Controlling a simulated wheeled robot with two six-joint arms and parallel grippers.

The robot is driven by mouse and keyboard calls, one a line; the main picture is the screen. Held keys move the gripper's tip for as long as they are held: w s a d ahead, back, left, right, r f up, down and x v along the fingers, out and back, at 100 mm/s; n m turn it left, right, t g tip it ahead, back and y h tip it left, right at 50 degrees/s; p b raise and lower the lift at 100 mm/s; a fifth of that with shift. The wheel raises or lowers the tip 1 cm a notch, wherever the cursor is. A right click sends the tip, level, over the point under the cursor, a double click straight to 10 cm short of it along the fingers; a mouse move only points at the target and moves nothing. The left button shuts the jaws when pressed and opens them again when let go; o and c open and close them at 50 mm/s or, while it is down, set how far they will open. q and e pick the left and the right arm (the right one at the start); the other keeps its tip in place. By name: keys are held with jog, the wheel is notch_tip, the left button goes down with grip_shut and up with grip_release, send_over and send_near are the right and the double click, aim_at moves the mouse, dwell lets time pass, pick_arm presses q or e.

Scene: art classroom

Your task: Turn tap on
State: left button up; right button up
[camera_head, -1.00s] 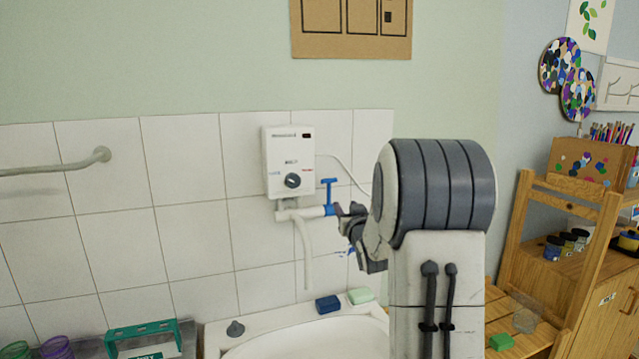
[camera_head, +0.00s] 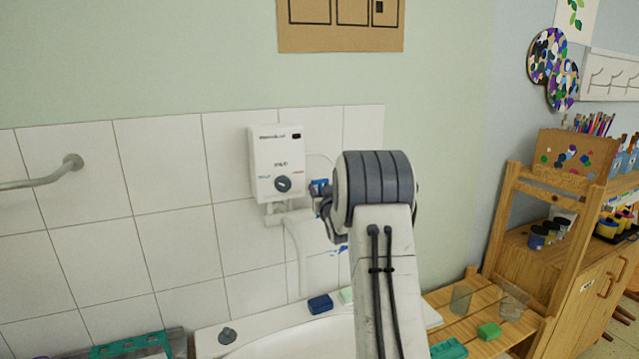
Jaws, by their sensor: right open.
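A white water heater box (camera_head: 279,164) with a dark round knob (camera_head: 283,184) is mounted on the tiled wall. A white pipe and spout (camera_head: 294,245) come out below it and hang over the white sink (camera_head: 290,341). A blue tap handle (camera_head: 320,187) shows just right of the heater, partly hidden by my right gripper. My right gripper (camera_head: 318,197) is open at the blue handle. Whether it touches the handle I cannot tell. My right arm hides what lies behind it. My left gripper is not in view.
A blue sponge block (camera_head: 320,304) and a pale green block (camera_head: 347,295) lie on the sink's back edge beside a grey plug (camera_head: 227,336). A wooden shelf unit (camera_head: 558,215) stands at right. A grey rail (camera_head: 45,176) is on the left wall.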

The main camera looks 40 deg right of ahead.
jog(key=shift+w+d, duration=0.2)
jog(key=shift+w, duration=0.25)
grip_shut()
dwell(1.2)
